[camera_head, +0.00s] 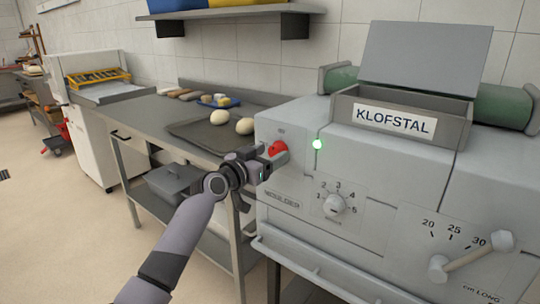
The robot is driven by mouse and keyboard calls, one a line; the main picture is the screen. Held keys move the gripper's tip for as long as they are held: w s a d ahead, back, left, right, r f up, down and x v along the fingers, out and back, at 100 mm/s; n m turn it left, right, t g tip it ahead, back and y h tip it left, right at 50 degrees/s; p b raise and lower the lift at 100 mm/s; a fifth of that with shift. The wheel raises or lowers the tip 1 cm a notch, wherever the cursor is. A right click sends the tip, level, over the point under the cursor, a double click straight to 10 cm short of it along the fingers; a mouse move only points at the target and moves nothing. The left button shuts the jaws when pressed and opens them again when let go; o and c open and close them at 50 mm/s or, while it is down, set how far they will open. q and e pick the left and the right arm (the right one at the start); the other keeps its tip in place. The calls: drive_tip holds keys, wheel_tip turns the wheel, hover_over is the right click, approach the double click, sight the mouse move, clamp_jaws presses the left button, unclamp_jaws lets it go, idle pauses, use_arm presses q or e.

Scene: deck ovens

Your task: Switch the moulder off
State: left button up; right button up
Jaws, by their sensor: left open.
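The moulder (390,190) is the grey machine at the right, marked KLOFSTAL and MOULDER. A red switch knob (278,148) sits on its front at the upper left. A green lamp (317,144) glows to the right of the knob. My left gripper (268,160) is open, with its fingers right at the red knob; I cannot tell whether they touch it. The gripper hides part of the knob's surroundings. My right gripper does not show.
A numbered dial (334,204) and a length lever (470,256) are on the moulder's front. A steel table (150,124) behind holds a dark tray (188,130) with dough balls. A shelf (222,12) hangs above. Open floor (60,220) lies at the left.

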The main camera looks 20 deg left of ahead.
use_arm(q)
drive_tip(key=shift+w+d, duration=0.15)
drive_tip(key=shift+w, duration=0.2)
drive_tip(key=c, duration=1)
